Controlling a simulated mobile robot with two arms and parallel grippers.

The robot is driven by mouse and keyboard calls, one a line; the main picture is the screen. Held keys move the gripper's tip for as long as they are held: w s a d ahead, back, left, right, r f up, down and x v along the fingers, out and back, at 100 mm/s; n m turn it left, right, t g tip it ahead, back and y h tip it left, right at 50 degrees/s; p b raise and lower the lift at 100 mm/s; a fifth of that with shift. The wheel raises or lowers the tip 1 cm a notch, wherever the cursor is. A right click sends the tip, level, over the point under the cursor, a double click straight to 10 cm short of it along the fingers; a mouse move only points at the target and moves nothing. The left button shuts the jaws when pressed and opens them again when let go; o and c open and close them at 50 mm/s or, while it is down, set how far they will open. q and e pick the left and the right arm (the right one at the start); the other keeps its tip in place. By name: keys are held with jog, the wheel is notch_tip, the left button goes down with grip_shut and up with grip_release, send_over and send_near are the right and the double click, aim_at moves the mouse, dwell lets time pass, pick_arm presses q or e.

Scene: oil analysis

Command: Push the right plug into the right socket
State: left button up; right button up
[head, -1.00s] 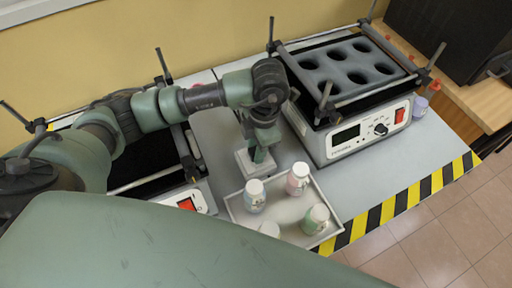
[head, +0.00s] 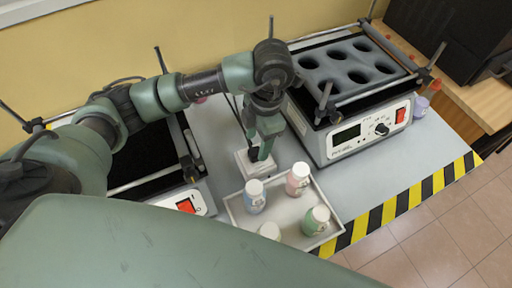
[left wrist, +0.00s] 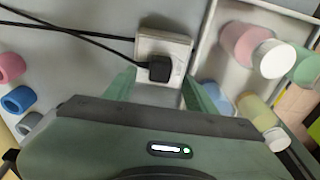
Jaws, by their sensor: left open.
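A white socket block (head: 243,164) stands on the table behind the tray; it also shows in the left wrist view (left wrist: 150,46). A black plug (left wrist: 159,69) with a black cable sits at the block's near part in the left wrist view, and it shows small in the head view (head: 253,154). How deep it sits I cannot tell. My left gripper (head: 263,156) is open above the block. In the left wrist view its fingers (left wrist: 158,82) are apart, one on each side of the plug, with no clear contact. My right gripper is not in view.
A white tray (head: 285,240) with several capped bottles lies just in front of the socket block. A heater with a holed block (head: 370,134) stands right. Another device (head: 188,203) stands left. Two black cables (left wrist: 70,31) run left from the socket block.

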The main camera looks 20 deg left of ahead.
pick_arm(q)
jog(key=shift+w+d+r, duration=0.15)
jog(key=shift+r, duration=1.65)
